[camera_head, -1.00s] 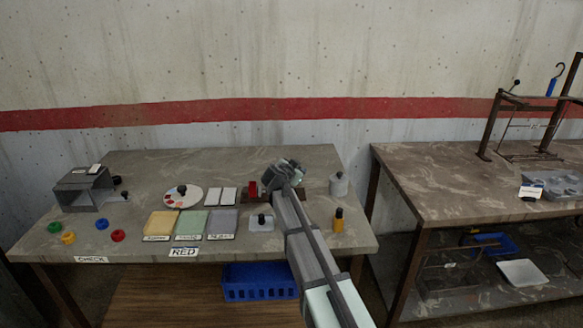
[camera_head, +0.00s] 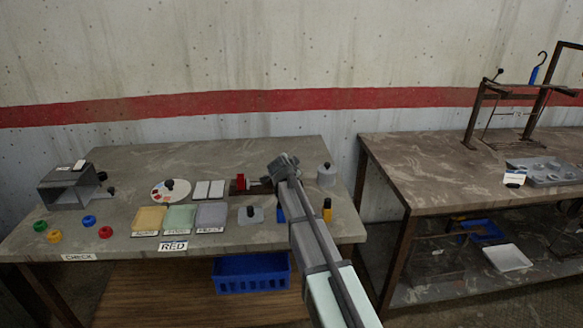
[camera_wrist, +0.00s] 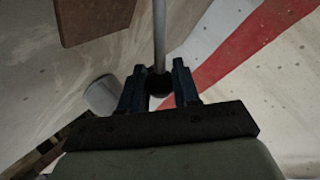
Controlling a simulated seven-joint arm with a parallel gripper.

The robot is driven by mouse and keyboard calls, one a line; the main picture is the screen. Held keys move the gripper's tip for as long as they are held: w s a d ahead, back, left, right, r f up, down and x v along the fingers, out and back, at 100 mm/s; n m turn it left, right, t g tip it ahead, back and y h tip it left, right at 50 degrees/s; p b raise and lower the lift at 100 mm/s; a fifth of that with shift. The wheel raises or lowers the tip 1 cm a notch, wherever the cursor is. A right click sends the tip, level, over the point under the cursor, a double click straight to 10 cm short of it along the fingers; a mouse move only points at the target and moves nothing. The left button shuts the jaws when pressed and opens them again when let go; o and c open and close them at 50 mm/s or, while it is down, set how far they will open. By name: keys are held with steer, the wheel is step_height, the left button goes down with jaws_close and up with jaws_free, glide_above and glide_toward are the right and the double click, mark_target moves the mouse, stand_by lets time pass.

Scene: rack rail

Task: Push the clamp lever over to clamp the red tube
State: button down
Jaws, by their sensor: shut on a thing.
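The red tube (camera_head: 241,181) stands at the clamp on a brown base (camera_head: 233,189) near the back of the left table. My gripper (camera_head: 280,168) is just to the right of the clamp. In the wrist view, the grey lever rod (camera_wrist: 159,40) runs up between the fingers, and its dark round knob (camera_wrist: 160,84) sits between the fingertips. My gripper (camera_wrist: 158,78) is shut on the lever there. A corner of the brown base (camera_wrist: 95,18) shows at the upper left. Whether the lever touches the tube cannot be told.
A grey cylinder (camera_head: 326,174) stands right of my gripper. A yellow bottle (camera_head: 327,210) and a blue item (camera_head: 281,214) flank my arm. A grey plate with a dark knob (camera_head: 250,214) lies in front of the clamp. Coloured pads (camera_head: 180,217) lie to the left.

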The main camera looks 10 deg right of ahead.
steer(key=shift+f, duration=0.15)
steer(key=c, duration=0.8)
jaws_free()
steer(key=shift+c, duration=0.2)
steer(key=v, duration=1.4)
steer(key=shift+w+d, duration=0.1)
